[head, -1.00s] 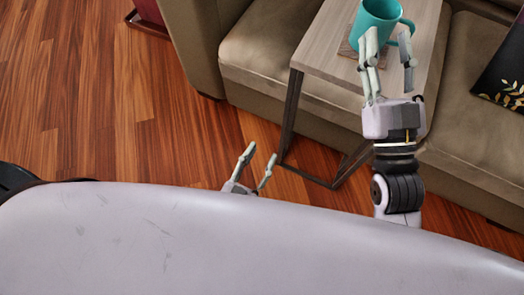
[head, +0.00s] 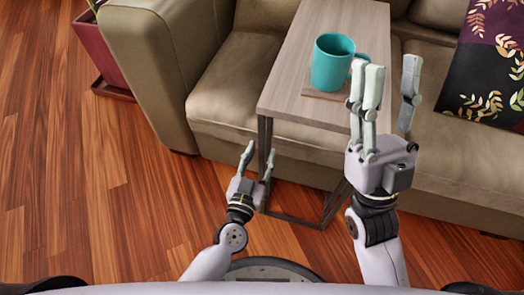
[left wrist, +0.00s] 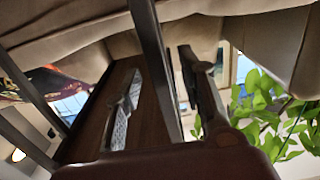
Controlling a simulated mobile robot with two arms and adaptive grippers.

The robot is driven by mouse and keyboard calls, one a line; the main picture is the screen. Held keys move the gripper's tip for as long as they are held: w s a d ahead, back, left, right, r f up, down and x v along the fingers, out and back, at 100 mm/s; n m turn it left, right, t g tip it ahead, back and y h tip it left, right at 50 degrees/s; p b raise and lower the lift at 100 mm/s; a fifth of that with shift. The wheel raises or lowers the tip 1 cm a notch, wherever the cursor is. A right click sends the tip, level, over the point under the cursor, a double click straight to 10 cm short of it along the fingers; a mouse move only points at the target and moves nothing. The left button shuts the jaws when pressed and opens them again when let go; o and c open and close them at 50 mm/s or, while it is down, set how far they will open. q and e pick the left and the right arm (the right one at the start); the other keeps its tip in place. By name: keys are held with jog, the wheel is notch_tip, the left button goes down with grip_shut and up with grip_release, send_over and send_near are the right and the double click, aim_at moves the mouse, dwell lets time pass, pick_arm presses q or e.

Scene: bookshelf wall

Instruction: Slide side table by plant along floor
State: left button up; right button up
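The side table (head: 290,75) has a grey-brown wood top and a dark metal frame. It stands on the floor in front of the sofa. A teal mug (head: 332,66) is on a brown coaster on its top. My left gripper (head: 259,156) is open at the table's near-left leg. In the left wrist view, a dark metal bar (left wrist: 154,62) passes between its spread fingers; I cannot tell if they touch it. My right gripper (head: 390,80) is open and empty, at the right of the tabletop, fingers upward. The plant's leaves (left wrist: 262,105) show at right in the left wrist view.
A dark red pot (head: 98,48) on a saucer stands at the upper left beside the sofa arm (head: 150,65). The sofa (head: 225,85) runs behind the table. A patterned cushion (head: 490,75) lies at right. Wood floor (head: 75,190) at left is clear.

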pick_arm(q)
jog(key=shift+x, duration=0.95)
jog(key=shift+c, duration=0.4)
grip_shut()
